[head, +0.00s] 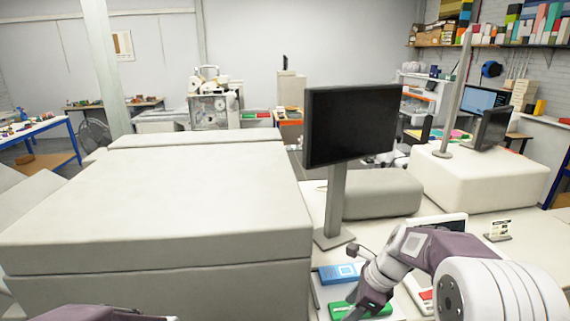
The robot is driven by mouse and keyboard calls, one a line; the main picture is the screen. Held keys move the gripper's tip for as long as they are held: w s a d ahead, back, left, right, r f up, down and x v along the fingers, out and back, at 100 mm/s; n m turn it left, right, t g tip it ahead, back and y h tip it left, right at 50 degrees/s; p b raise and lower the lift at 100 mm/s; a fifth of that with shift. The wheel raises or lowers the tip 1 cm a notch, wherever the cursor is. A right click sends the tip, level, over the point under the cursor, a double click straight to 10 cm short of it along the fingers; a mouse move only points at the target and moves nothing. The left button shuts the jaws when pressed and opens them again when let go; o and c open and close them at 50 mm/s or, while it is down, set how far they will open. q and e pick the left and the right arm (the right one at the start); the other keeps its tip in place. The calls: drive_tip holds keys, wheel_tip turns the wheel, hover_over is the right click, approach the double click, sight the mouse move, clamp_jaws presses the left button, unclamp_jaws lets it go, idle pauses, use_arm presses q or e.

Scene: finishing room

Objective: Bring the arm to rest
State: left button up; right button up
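My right arm (430,252) comes in from the lower right, bent at the elbow, and points down to the left. Its gripper (358,308) is over the front of the work surface, close to a green item (374,310). The fingertips are small and partly cut by the lower edge, so I cannot tell whether they are apart or touching the item. Only a purple link of my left arm (90,313) shows at the bottom left. My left gripper is out of view.
A blue box (339,273) lies just left of my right wrist. A black monitor (352,124) on a grey stand rises behind it. A big pale machine cover (160,200) fills the left. A small sign (498,230) stands right of my arm, near another pale block (480,178).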

use_arm(q)
wheel_tip(320, 180, down, 7)
drive_tip(key=b, duration=0.3)
drive_tip(key=shift+a, duration=0.2)
use_arm(e)
drive_tip(key=s+a+f+n+h, duration=0.1)
drive_tip(key=s+f+n+h, duration=0.2)
drive_tip(key=s+f+n, duration=1)
drive_tip(key=s+n, duration=0.1)
drive_tip(key=n, duration=0.8)
drive_tip(key=shift+a+f+n+g, duration=0.25)
drive_tip(key=shift+n+g, duration=0.05)
drive_tip(key=shift+g, duration=0.1)
